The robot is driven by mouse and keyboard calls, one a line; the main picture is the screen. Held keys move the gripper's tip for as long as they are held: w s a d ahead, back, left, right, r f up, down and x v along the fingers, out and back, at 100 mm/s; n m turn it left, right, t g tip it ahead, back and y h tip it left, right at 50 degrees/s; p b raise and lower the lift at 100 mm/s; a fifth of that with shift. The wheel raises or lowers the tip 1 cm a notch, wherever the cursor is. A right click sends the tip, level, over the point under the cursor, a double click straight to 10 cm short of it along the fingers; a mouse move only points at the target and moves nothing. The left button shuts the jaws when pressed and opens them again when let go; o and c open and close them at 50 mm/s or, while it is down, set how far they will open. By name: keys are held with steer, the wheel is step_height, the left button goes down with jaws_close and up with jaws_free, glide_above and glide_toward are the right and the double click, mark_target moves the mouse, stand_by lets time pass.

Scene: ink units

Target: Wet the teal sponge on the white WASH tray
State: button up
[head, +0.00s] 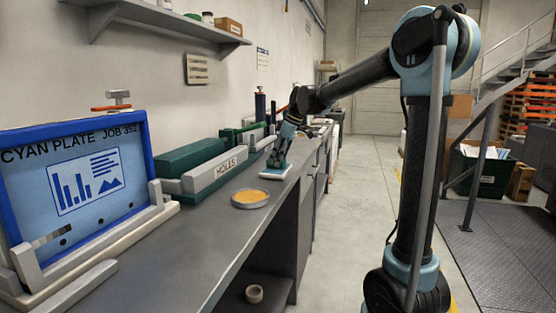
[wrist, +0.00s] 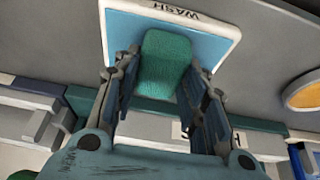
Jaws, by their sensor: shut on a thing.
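The white WASH tray (wrist: 226,32) has a pale blue inside and the word WASH on its rim in the wrist view. It shows small on the bench in the head view (head: 270,174). The teal sponge (wrist: 166,72) is between the fingers of my gripper (wrist: 163,56), which is shut on it. The sponge overlaps the blue inside of the tray; I cannot tell whether it touches the tray floor. In the head view my gripper (head: 279,160) points down at the tray, and the sponge is not clear there.
A round dish with an orange-yellow inside (head: 250,198) stands on the bench nearer than the tray; it also shows in the wrist view (wrist: 305,92). A grey block labelled HOLES (head: 220,169) and green boxes line the wall side. A blue-framed CYAN PLATE screen (head: 88,180) stands at left.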

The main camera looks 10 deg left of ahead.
steer(key=shift+r, duration=3.45)
